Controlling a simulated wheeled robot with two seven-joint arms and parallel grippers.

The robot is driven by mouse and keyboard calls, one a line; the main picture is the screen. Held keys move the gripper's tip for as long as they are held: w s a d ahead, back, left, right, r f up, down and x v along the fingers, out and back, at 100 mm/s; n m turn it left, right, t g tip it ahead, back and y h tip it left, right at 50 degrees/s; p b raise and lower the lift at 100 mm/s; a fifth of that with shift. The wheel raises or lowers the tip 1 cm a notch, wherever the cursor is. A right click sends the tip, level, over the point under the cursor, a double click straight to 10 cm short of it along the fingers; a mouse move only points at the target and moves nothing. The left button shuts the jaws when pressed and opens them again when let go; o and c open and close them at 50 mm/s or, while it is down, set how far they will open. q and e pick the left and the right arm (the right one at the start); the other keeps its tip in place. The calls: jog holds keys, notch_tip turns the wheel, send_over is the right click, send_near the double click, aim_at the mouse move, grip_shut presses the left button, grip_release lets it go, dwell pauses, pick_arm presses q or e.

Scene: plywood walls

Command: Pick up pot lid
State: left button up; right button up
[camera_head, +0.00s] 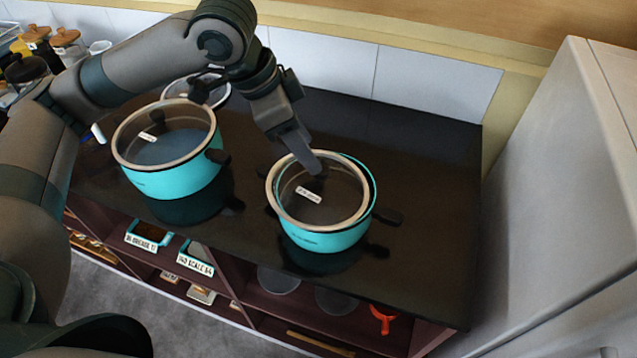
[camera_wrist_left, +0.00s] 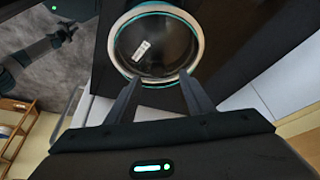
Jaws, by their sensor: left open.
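A glass pot lid (camera_head: 330,203) with a pale rim and a white label lies on the right turquoise pot (camera_head: 326,240). It sits slightly off-centre, with turquoise rim showing at the upper right. The lid also shows in the left wrist view (camera_wrist_left: 165,50).
A second turquoise pot (camera_head: 175,180) with a glass lid (camera_head: 163,133) stands to the left on the dark counter (camera_head: 430,170). A clear bowl and jars are behind it. A tiled wall runs behind, and a tall grey cabinet (camera_head: 560,200) stands right. Counter right of the pot is clear.

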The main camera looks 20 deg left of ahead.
aim_at(320, 179)
pick_arm(q)
jog(key=shift+d+f+p, duration=0.3)
jog(key=shift+f, duration=0.2)
jog(key=shift+p+x, duration=0.45)
jog(key=shift+x, duration=1.6)
jog(key=shift+s, duration=0.1)
grip_shut()
